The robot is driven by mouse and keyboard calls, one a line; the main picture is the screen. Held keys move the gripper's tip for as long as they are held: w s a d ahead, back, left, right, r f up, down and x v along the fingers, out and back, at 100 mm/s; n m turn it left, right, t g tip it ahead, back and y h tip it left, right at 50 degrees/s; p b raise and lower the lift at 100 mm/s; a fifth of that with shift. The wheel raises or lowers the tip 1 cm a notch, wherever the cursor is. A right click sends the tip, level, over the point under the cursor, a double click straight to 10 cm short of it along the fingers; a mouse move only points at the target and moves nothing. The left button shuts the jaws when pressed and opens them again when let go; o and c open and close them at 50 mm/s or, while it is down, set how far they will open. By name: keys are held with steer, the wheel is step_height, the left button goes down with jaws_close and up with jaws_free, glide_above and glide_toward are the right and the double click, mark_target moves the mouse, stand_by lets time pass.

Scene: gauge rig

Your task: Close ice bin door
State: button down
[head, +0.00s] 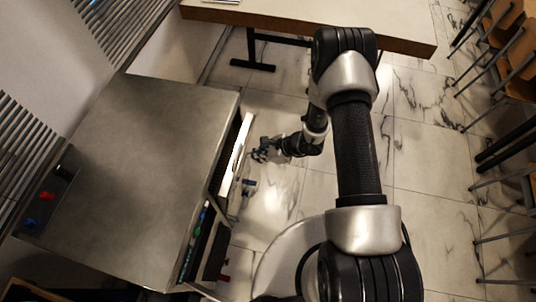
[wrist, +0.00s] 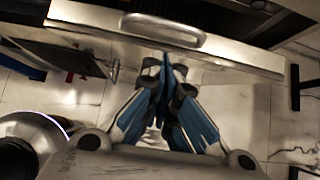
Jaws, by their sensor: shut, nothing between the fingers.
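The ice bin door appears to be the pale panel (head: 236,155) on the right side of the grey metal unit. It stands out from the unit's front, with a gap behind it. In the wrist view the panel (wrist: 235,62) runs across the top, with a curved silver handle (wrist: 165,30) on it. My gripper (head: 258,152) is just right of the panel in the head view. In the wrist view my gripper (wrist: 165,68) is shut and empty, its blue-and-grey fingertips close to the panel's lower edge below the handle. I cannot tell whether they touch.
The grey metal unit (head: 140,150) has a broad flat top, with a red knob (head: 47,195) at its left. A second, darker panel (wrist: 75,60) juts out at left in the wrist view. A table (head: 300,22) stands at the back; chairs line the right. Tiled floor between is clear.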

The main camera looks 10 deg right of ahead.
mark_target(238, 150)
steer(key=a, duration=0.1)
steer(key=w+a, duration=0.1)
steer(key=shift+a+r, duration=0.1)
steer(key=shift+a, duration=0.2)
steer(key=shift+h, duration=0.5)
steer(key=a, duration=0.1)
steer(key=w+a, duration=0.1)
steer(key=a, duration=0.1)
steer(key=shift+w+a+r, duration=0.2)
steer(key=shift+a+r, duration=0.15)
steer(key=shift+a, duration=0.05)
steer(key=shift+d, duration=0.1)
